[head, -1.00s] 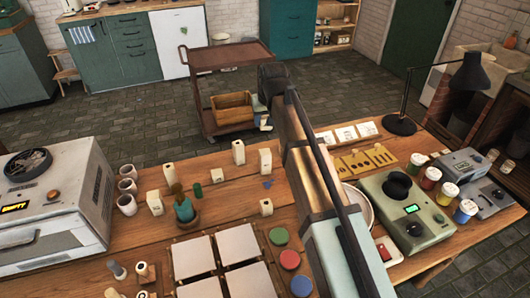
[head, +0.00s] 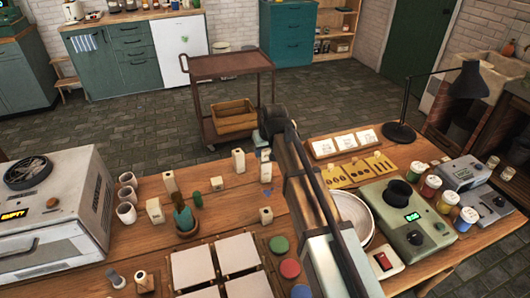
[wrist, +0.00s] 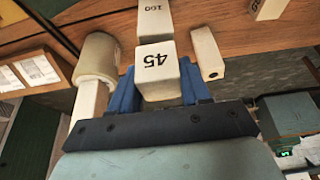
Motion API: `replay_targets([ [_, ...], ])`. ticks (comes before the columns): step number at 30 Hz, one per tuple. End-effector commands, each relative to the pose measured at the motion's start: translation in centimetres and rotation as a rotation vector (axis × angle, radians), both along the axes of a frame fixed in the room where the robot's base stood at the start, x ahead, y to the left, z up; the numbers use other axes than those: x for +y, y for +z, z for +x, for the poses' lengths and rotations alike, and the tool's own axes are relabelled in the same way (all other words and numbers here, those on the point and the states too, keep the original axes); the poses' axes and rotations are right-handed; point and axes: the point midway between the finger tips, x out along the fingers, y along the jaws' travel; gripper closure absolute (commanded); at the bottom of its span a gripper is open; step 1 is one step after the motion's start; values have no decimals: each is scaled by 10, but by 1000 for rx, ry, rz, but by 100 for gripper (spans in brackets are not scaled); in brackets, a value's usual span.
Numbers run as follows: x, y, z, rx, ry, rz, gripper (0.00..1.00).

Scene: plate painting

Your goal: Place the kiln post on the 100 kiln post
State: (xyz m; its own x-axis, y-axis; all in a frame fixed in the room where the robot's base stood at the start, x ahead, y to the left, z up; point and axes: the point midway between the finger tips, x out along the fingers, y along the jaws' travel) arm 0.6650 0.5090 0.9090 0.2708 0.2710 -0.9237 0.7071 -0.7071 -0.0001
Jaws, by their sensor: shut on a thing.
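My gripper (wrist: 157,95) is shut on a pale kiln post (wrist: 155,72) marked 45, held between its blue fingers in the wrist view. The pale post marked 100 (wrist: 152,18) shows just beyond it, partly hidden by the held post. In the head view my gripper (head: 264,140) is low over the table, above a standing pale post (head: 266,173) that appears to be the 100 post. I cannot tell whether the two posts touch.
A cactus-like plant (head: 184,218) and square tiles (head: 192,262) lie nearer.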

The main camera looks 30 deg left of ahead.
Motion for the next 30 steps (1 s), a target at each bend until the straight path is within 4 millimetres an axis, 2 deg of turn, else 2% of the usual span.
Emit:
replay_targets([
  [3,0,-10,0,1,0,-1,87],
  [14,0,-12,0,0,0,0,87],
  [15,0,-13,0,0,0,0,51],
  [23,0,-12,0,0,0,0,28],
  [30,0,-12,0,0,0,0,28],
])
